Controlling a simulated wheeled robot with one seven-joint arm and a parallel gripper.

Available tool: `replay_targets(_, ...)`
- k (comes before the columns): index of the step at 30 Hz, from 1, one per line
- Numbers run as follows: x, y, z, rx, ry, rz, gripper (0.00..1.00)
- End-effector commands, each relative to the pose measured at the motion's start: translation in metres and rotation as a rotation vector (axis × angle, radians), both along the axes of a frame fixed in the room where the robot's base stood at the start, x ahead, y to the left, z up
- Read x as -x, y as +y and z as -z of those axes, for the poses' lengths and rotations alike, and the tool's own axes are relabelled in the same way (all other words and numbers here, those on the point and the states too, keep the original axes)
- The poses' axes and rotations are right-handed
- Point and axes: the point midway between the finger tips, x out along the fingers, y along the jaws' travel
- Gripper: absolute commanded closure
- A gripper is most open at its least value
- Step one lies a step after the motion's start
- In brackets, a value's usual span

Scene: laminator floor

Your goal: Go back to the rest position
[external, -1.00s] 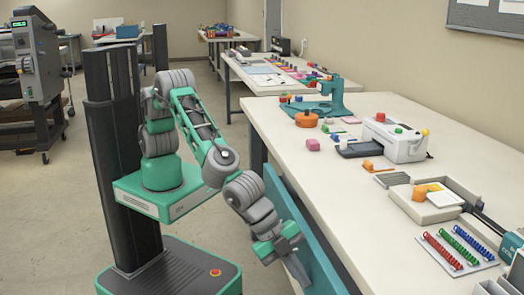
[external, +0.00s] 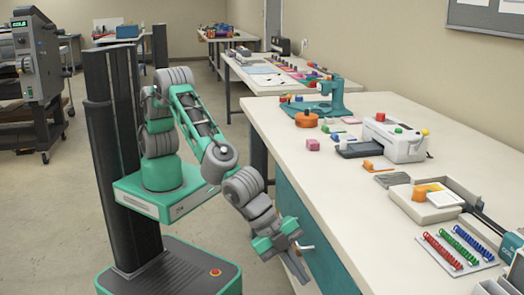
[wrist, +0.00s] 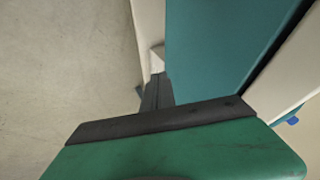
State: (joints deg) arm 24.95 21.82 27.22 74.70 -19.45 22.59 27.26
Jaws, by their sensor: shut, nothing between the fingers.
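My gripper (external: 298,270) points downward at the near side of the long workbench, below its top. The fingers are together with nothing between them. In the wrist view the dark fingers (wrist: 157,92) show beyond the green gripper body, close to a teal panel (wrist: 215,45). In the external view this teal front (external: 300,215) is under the bench top, and a pale handle (external: 306,247) shows just right of the gripper. Whether the fingers touch the panel or handle I cannot tell. My arm is bent and reaches down to the right.
The workbench top (external: 330,190) carries a white machine (external: 395,140), an orange round item (external: 306,119), a grey tray (external: 424,208) and several coloured binding coils (external: 450,249). The concrete floor (wrist: 60,80) left of the gripper is clear.

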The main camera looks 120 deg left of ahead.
Motion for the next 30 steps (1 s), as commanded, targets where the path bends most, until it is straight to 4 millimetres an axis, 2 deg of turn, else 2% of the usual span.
replay_targets(1,0.006,-0.001,-0.021,0.005,-0.013,0.000,1.00)
replay_targets(6,0.033,-0.005,-0.053,0.005,-0.008,0.001,1.00)
replay_targets(10,0.045,-0.005,-0.067,0.003,-0.006,-0.001,1.00)
replay_targets(14,0.049,-0.004,-0.071,0.003,-0.003,-0.002,1.00)
replay_targets(17,0.054,0.007,-0.086,0.017,0.004,-0.025,1.00)
replay_targets(19,0.067,0.028,-0.111,0.049,0.024,-0.069,1.00)
replay_targets(20,0.077,0.041,-0.125,0.066,0.039,-0.096,1.00)
replay_targets(22,0.109,0.075,-0.160,0.120,0.080,-0.176,1.00)
replay_targets(23,0.126,0.091,-0.175,0.146,0.099,-0.216,1.00)
replay_targets(24,0.151,0.111,-0.193,0.179,0.128,-0.269,1.00)
replay_targets(26,0.192,0.137,-0.215,0.228,0.168,-0.351,1.00)
replay_targets(27,0.221,0.151,-0.226,0.259,0.196,-0.403,1.00)
replay_targets(30,0.285,0.174,-0.241,0.321,0.254,-0.516,1.00)
